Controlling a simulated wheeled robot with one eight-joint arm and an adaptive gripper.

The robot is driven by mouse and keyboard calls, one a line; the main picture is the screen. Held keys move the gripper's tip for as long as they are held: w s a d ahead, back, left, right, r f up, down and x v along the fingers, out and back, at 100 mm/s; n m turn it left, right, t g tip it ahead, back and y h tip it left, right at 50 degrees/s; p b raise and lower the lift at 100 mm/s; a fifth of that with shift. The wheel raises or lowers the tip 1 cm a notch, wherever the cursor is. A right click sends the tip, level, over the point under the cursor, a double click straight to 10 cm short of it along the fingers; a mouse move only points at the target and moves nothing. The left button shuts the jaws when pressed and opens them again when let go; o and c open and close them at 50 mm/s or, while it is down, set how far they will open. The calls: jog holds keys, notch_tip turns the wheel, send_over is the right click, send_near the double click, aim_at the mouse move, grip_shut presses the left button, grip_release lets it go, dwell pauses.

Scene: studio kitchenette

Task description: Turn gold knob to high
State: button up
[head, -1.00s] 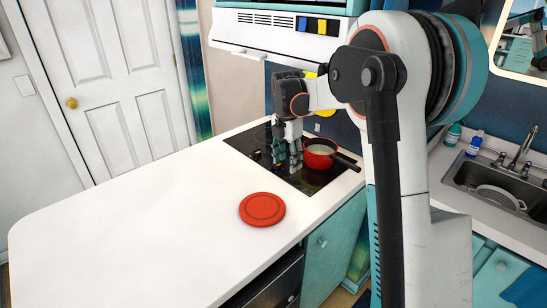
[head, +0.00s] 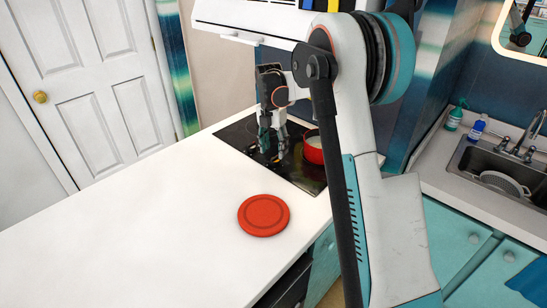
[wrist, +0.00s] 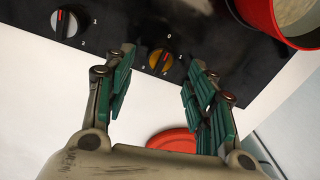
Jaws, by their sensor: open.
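The gold knob (wrist: 160,62) shows in the wrist view on the front part of the black cooktop (wrist: 110,18), with small numbers around it. Which number it points to is hard to tell. My gripper (wrist: 163,60) is open, with one green-padded finger on each side of the gold knob in the picture. I cannot tell whether either finger touches it. In the head view my gripper (head: 270,152) hangs, fingers down, over the cooktop's front-left part, and the gold knob cannot be made out there.
A silver knob (wrist: 67,23) sits left of the gold one. A red pot (head: 313,150) with pale contents stands on the cooktop, right of my gripper. A red disc (head: 264,215) lies on the white counter (head: 140,225). The counter is otherwise clear.

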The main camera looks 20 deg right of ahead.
aim_at(275, 160)
notch_tip(275, 160, down, 4)
jog(key=shift+s+f+b, duration=0.1)
jog(key=shift+f+b, duration=0.05)
jog(key=shift+b, duration=0.45)
jog(key=shift+c, duration=0.6)
jog(key=c, duration=1)
